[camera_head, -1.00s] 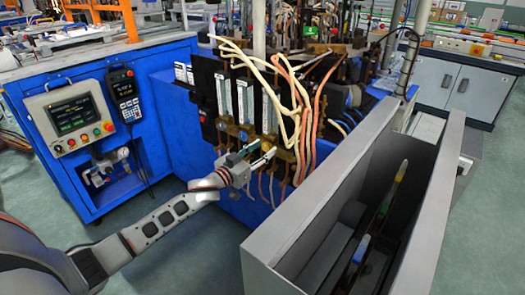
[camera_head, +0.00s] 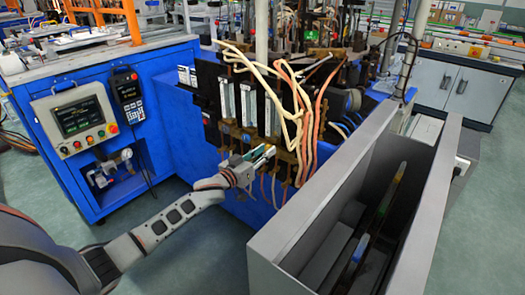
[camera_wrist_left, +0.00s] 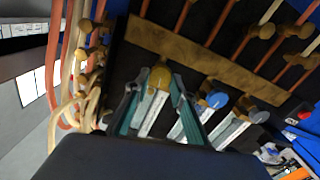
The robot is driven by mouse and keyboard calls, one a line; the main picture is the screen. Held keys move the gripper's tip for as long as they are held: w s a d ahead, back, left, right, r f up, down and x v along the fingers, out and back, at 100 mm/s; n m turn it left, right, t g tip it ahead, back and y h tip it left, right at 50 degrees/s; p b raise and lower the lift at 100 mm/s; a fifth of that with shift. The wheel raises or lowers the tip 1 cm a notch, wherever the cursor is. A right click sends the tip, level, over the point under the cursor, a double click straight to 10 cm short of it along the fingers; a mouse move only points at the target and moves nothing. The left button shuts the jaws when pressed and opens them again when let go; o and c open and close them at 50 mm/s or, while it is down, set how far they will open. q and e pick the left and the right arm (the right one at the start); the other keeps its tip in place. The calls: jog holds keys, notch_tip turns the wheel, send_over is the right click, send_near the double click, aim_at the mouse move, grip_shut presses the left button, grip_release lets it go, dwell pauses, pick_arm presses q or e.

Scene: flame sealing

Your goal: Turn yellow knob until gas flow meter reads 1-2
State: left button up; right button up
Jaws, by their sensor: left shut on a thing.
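My left gripper (camera_head: 262,156) reaches the front of the gas flow meter panel from the left. In the left wrist view its two green-lined fingers (camera_wrist_left: 156,92) are shut on the yellow knob (camera_wrist_left: 160,77), one on each side. The knob is hidden behind the fingers in the head view. The clear upright flow meters (camera_head: 248,98) stand in a row above the gripper. Their scales and floats are too small to read. My right gripper is not in view.
Cream and orange hoses (camera_head: 300,110) hang close to the right of the gripper. A grey open-topped bin (camera_head: 300,225) stands at the front right. A blue cabinet with a control panel (camera_head: 75,120) is at the left. Floor is clear between them.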

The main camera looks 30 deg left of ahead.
pick_arm(q)
jog(key=shift+r+n+p, duration=0.35)
jog(key=shift+r+n, duration=0.15)
jog(key=n+p, duration=0.1)
jog(key=n, duration=0.1)
jog(key=shift+f+n+p, duration=0.15)
jog(key=shift+n+p, duration=0.15)
jog(key=shift+p, duration=0.1)
jog(key=n, duration=0.1)
jog(key=n+p, duration=0.1)
jog(key=n, duration=0.1)
jog(key=shift+a+f, duration=0.1)
jog(key=shift+f, duration=0.2)
jog(key=shift+f+n+p, duration=0.1)
jog(key=shift+n+p, duration=0.25)
jog(key=shift+n, duration=0.65)
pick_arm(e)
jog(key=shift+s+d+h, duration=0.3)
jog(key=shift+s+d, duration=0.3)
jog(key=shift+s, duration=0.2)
pick_arm(q)
jog(key=o, duration=1.1)
jog(key=shift+s+f, duration=0.1)
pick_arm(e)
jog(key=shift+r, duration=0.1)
